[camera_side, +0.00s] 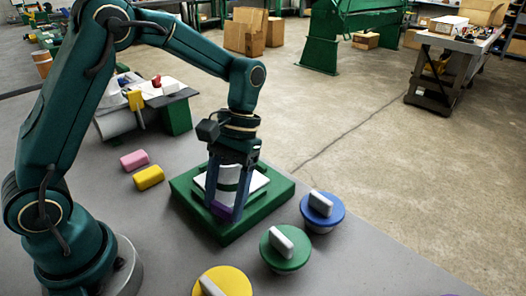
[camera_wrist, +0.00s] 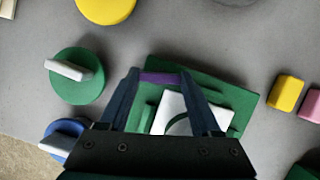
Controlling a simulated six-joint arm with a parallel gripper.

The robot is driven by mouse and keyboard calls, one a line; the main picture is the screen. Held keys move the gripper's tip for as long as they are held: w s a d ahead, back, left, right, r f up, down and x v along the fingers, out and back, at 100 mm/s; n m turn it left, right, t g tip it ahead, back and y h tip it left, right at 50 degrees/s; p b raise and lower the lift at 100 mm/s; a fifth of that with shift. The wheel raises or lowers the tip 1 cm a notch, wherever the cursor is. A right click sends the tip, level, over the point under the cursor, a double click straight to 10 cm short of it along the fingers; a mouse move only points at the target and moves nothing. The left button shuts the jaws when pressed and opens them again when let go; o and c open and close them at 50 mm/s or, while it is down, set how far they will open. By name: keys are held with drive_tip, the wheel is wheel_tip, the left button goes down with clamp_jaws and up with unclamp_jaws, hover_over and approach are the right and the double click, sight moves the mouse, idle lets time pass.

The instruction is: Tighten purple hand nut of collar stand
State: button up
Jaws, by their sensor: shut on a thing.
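The collar stand has a green base (camera_side: 262,213) on the grey bench, with a white upright part (camera_side: 228,177) in its middle. The base (camera_wrist: 236,106) and white part (camera_wrist: 174,112) also show in the wrist view. The purple hand nut (camera_side: 222,210) is low at the front of the white part. It shows as a purple strip (camera_wrist: 162,78) in the wrist view. My gripper (camera_side: 226,212) points down over the stand, its fingers shut on the two sides of the nut. Much of the nut and white part is hidden by the fingers.
Blue (camera_side: 323,210), green (camera_side: 286,249) and yellow (camera_side: 222,281) round lids with pale handles stand right and in front of the stand. Pink (camera_side: 134,159) and yellow (camera_side: 149,177) blocks lie to its left. Bare bench lies between the blocks and the front edge.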

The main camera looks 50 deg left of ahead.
drive_tip(key=m+y, duration=0.1)
drive_tip(key=m, duration=0.2)
drive_tip(key=m+y, duration=0.1)
drive_tip(key=m, duration=0.2)
drive_tip(key=shift+d+m, duration=0.15)
drive_tip(key=shift+m, duration=0.15)
drive_tip(key=m+y, duration=0.1)
drive_tip(key=m, duration=0.1)
drive_tip(key=m+t+y, duration=0.1)
drive_tip(key=m, duration=0.2)
drive_tip(key=shift+d, duration=0.1)
idle(0.3)
drive_tip(key=o, duration=1.4)
drive_tip(key=shift+s, duration=0.1)
drive_tip(key=shift+v, duration=2.6)
